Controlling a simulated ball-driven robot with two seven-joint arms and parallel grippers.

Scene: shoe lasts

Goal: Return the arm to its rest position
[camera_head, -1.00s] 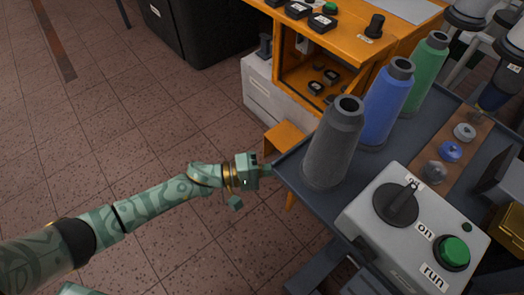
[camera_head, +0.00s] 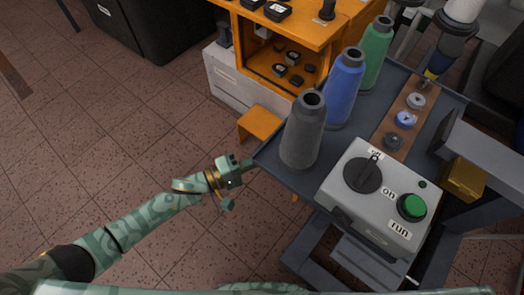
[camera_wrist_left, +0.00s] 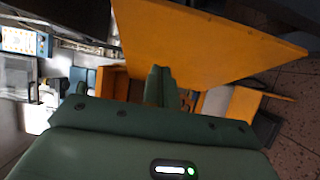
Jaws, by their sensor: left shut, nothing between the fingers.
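My left arm, patterned green with gold rings, comes in from the lower left in the head view. Its gripper (camera_head: 246,165) is shut and empty, beside the left edge of the dark grey bench (camera_head: 272,160) and near the grey cone. I cannot tell whether it touches the bench edge. In the left wrist view the two green fingers (camera_wrist_left: 158,86) are together, with an orange panel beyond them. My right gripper is not in view.
Grey (camera_head: 303,135), blue (camera_head: 344,85) and green (camera_head: 376,52) cones stand on the bench. A control box (camera_head: 375,200) with a dial and green button is nearby. An orange cabinet (camera_head: 290,30) and small orange step (camera_head: 260,123) stand behind.

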